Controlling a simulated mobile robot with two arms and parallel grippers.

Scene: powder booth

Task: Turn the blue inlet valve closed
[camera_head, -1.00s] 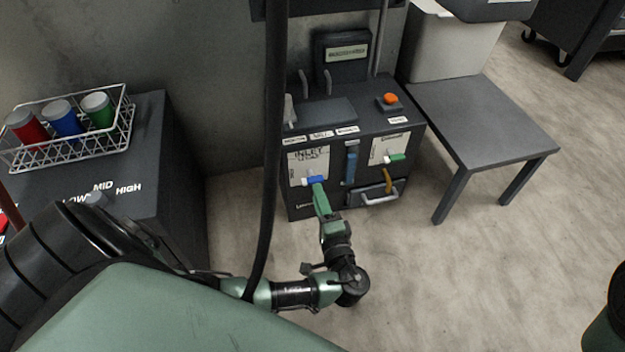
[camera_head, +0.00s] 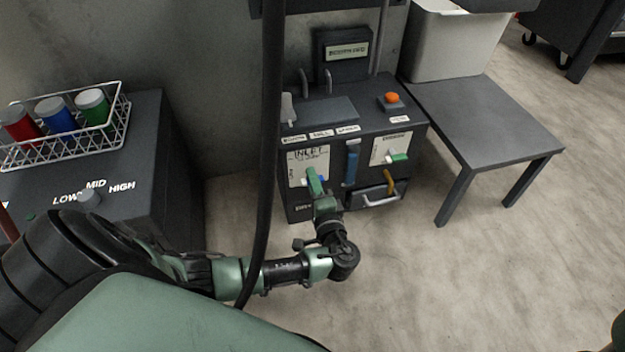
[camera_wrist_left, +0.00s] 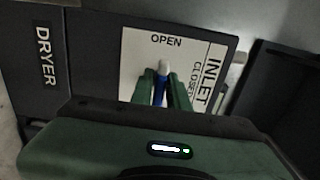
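The blue inlet valve (camera_wrist_left: 160,92) has a white-tipped handle, which points toward the OPEN mark in the left wrist view. CLOSED is printed to the right on the same white label (camera_wrist_left: 135,70). In the head view the valve (camera_head: 321,179) is mostly hidden behind my left gripper (camera_head: 312,180). The green fingers of my left gripper (camera_wrist_left: 163,88) stand on either side of the blue handle, very close to it. I cannot tell whether they press on it. My right gripper is in neither view.
The dark cabinet also has a green-handled valve (camera_head: 398,158), a blue upright bar (camera_head: 351,165), a yellow handle (camera_head: 388,183) and an orange button (camera_head: 392,98). A black hose (camera_head: 268,150) hangs in front. A low table (camera_head: 480,115) stands to the right. Floor is clear in front.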

